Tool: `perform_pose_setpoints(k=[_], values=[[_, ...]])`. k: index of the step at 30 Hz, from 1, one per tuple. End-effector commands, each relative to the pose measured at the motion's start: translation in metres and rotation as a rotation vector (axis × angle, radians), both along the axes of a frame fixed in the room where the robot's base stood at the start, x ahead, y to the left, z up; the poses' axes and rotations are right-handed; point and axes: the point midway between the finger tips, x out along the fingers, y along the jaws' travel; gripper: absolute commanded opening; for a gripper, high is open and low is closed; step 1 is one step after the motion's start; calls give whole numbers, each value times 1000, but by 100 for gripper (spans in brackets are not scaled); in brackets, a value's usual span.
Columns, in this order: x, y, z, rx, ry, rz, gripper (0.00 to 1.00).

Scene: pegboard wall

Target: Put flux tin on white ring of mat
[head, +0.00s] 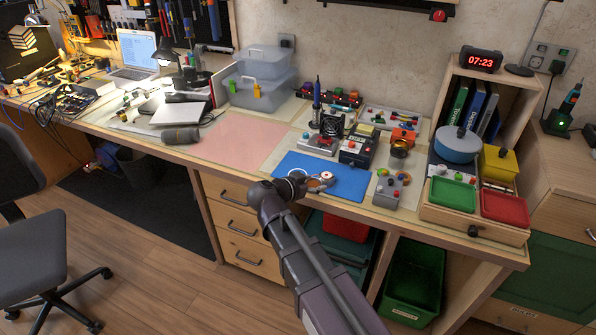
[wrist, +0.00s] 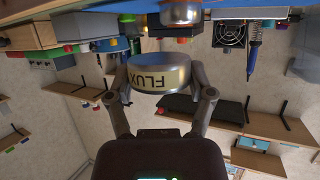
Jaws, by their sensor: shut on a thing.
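In the wrist view, which looks upside down, the flux tin (wrist: 160,74) is a short silver tin with a gold-toned band and dark FLUX lettering. My gripper (wrist: 163,86) is shut on it, one finger on each side. The blue mat (head: 295,168) lies near the bench's front edge in the head view; a blue surface also runs along the top of the wrist view. My arm and gripper partly cover the mat there, and I cannot make out the white ring clearly.
A grey box with coloured knobs (head: 391,188) stands right of the mat. Behind it are a black fan (head: 331,125), a soldering iron and a dark device (head: 357,150). Green (head: 453,194) and red (head: 503,207) trays are farther right. A pink mat (head: 235,138) lies clear at left.

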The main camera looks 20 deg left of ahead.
Motion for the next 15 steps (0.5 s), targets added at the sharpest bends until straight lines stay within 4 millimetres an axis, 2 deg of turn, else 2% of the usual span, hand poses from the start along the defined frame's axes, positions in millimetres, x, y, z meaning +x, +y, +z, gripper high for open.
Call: perform_pose_setpoints(k=[1,15], values=[[11,10,-2,0,0,0,20],[78,66,-10,0,0,-1,20]])
